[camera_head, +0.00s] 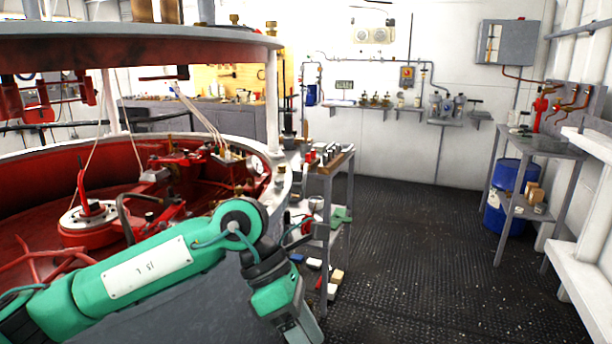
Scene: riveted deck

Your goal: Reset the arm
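My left arm (150,268) is green with a white label plate and comes in from the lower left. It reaches across in front of a large round red-and-white machine and bends down at a round joint. My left gripper (303,334) hangs down at the bottom centre of the head view. Its fingertips run to the bottom edge of the picture, so its opening does not show clearly. No held thing is visible at it. My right arm and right gripper are out of view.
The round machine (284,192) fills the left side. A narrow grey shelf cart (351,180) with small parts stands just beyond my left gripper. At right are a grey table (545,146), a blue barrel (508,222) and white steps (580,262). The dark riveted floor (430,250) between is clear.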

